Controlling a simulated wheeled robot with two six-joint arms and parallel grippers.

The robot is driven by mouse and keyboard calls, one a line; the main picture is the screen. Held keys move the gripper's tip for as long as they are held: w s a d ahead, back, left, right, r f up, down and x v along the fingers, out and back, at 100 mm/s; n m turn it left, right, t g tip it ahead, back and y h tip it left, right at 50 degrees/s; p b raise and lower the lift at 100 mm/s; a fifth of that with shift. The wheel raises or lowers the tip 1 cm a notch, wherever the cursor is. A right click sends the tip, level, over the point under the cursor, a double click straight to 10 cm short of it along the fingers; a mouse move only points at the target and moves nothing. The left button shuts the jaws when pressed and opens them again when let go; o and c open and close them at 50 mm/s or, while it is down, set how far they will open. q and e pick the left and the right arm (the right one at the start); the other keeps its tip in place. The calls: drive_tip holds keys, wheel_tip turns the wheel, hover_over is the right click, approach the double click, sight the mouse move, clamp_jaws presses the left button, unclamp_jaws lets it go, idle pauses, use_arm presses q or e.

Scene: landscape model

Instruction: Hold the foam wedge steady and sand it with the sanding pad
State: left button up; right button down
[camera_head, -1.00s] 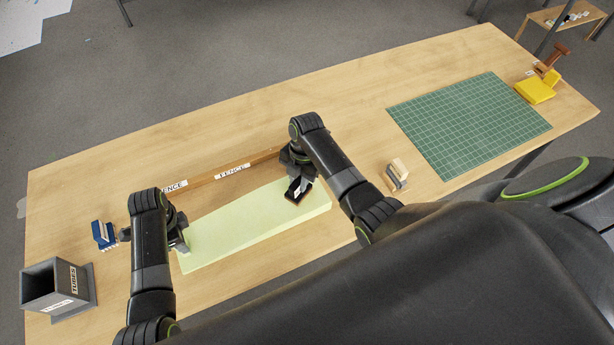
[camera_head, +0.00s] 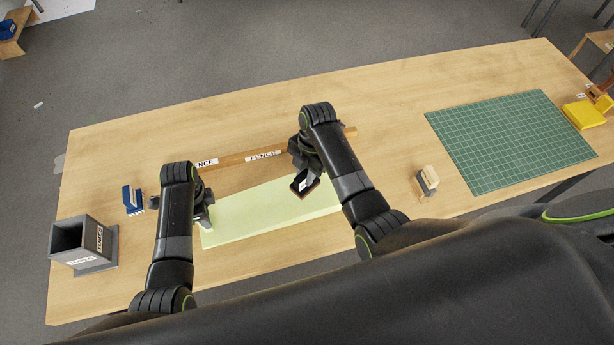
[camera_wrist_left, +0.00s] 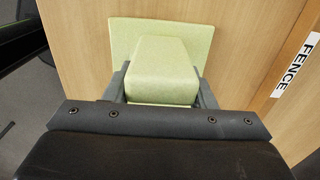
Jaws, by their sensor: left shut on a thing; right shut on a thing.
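The pale green foam wedge (camera_head: 262,213) lies on the table along the near side of the wooden fence. My left gripper (camera_head: 203,212) is shut on the wedge's left end. In the left wrist view the wedge's raised block (camera_wrist_left: 165,65) sits between the two fingers of my left gripper (camera_wrist_left: 163,88), with a wider pale green part behind it. My right gripper (camera_head: 302,172) is shut on the dark sanding pad (camera_head: 305,185), over the right part of the wedge near its fence-side edge. Contact between pad and wedge cannot be told; the arm hides part of the wedge's right end.
The labelled fence (camera_head: 235,160) runs behind the wedge. A grey tubes box (camera_head: 85,243) and a blue item (camera_head: 132,200) stand at the left. A small wood-and-grey block (camera_head: 427,181) and a green cutting mat (camera_head: 510,140) lie to the right. The table's far middle is clear.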

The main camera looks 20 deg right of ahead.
use_arm(q)
drive_tip(key=shift+f, duration=0.1)
use_arm(e)
drive_tip(key=shift+r, duration=2.3)
use_arm(q)
drive_tip(key=o, duration=1.5)
use_arm(e)
drive_tip(key=shift+w, duration=0.1)
use_arm(q)
wheel_tip(320, 180, up, 12)
drive_tip(key=shift+w, duration=0.1)
use_arm(e)
drive_tip(key=shift+f, duration=0.1)
